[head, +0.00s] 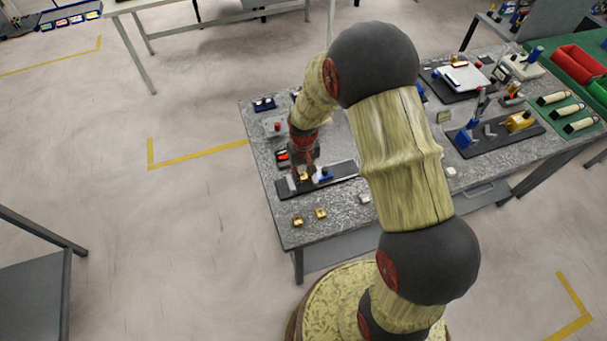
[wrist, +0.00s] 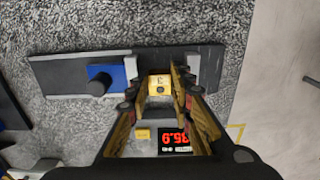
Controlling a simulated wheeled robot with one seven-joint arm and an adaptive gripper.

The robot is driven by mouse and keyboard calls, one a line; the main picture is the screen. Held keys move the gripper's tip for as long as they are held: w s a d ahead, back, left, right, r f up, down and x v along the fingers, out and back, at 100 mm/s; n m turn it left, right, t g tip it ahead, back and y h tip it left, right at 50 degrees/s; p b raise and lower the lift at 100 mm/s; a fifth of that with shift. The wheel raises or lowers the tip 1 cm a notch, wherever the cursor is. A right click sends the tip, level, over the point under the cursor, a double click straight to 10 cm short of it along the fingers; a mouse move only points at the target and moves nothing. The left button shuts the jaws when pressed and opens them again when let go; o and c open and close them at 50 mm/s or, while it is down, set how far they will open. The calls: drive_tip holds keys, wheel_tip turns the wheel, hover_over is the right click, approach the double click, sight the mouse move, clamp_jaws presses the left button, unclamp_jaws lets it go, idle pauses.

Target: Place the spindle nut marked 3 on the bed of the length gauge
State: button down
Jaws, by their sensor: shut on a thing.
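The spindle nut marked 3 (wrist: 159,83) is a yellow block with a dark hole, its number facing the wrist camera. My gripper (wrist: 162,88) is shut on it, one finger on each side; in the head view my gripper (head: 304,168) is over the left part of the gauge. The length gauge has a long dark bed (wrist: 62,72), also in the head view (head: 343,171), with a blue block and black knob (wrist: 103,79). The nut is over the bed between two grey jaws (wrist: 131,67) (wrist: 193,62). Whether it touches the bed is unclear.
A red readout (wrist: 174,139), seen upside down, seems to show 35.9. Two yellow nuts (head: 298,221) (head: 321,213) lie on the grey table (head: 350,215) near its front left edge. A red-button box (head: 275,127) stands behind the gauge. Tools and trays fill the right side.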

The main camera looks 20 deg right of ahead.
drive_tip(key=c, duration=1.6)
unclamp_jaws()
wheel_tip(320, 180, up, 13)
drive_tip(key=p, duration=0.2)
wheel_tip(320, 180, up, 15)
drive_tip(key=t, duration=0.2)
hover_over(304, 177)
drive_tip(key=s, duration=0.6)
drive_tip(key=s+r+t, duration=0.1)
drive_tip(key=s+r, duration=0.2)
drive_tip(key=s, duration=0.2)
drive_tip(key=s+r+t, duration=0.1)
drive_tip(key=s+r, duration=0.2)
drive_tip(key=s, duration=0.2)
drive_tip(key=s+r+t, duration=0.1)
drive_tip(key=s+r, duration=0.3)
drive_tip(key=s, duration=0.2)
drive_tip(key=shift+a+t, duration=0.1)
drive_tip(key=shift+t, duration=0.2)
